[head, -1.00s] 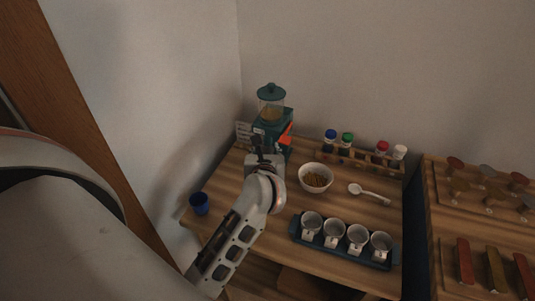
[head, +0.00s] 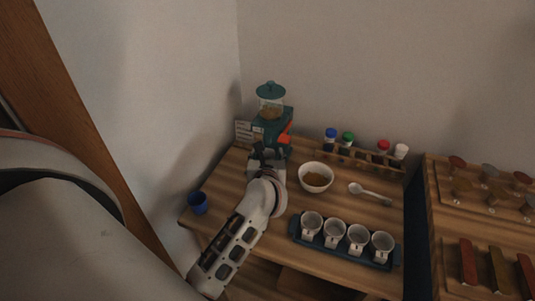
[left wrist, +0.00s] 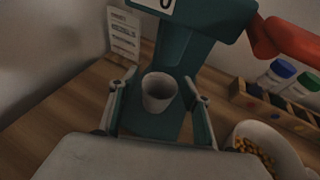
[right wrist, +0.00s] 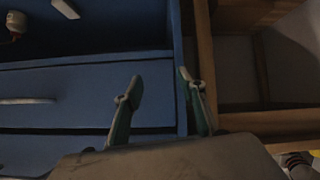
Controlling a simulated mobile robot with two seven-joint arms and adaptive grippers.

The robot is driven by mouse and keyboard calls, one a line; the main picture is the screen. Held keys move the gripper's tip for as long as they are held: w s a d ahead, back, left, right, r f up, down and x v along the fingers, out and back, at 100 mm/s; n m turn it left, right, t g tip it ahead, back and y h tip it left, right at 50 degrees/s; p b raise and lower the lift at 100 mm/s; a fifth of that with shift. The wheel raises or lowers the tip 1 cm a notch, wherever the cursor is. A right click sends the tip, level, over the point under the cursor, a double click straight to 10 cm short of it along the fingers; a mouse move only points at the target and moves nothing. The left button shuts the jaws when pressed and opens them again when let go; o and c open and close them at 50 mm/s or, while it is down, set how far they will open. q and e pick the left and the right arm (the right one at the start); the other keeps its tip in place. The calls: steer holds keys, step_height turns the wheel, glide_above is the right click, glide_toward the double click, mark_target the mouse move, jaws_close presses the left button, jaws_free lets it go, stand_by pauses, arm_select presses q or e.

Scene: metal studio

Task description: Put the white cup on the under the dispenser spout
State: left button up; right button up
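The white cup (left wrist: 159,92) stands upright on the teal base of the dispenser (left wrist: 170,58), below its overhanging head, in the left wrist view. My left gripper (left wrist: 159,106) has its fingers spread on either side of the cup, with gaps showing at both sides. In the head view the dispenser (head: 271,118) stands at the back left of the wooden table. My left gripper (head: 267,152) is in front of it and hides the cup. My right gripper (right wrist: 160,88) is open and empty, in front of blue drawers.
A bowl of brown pieces (head: 315,177) is close to the right of my left gripper.

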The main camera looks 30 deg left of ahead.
arm_select(q)
steer(key=shift+r, duration=0.15)
steer(key=shift+r, duration=0.15)
steer(key=v, duration=1.1)
steer(key=shift+s+d+r+p, duration=0.1)
steer(key=shift+s+d+p, duration=0.15)
steer(key=shift+s+p, duration=0.1)
steer(key=shift+d, duration=0.1)
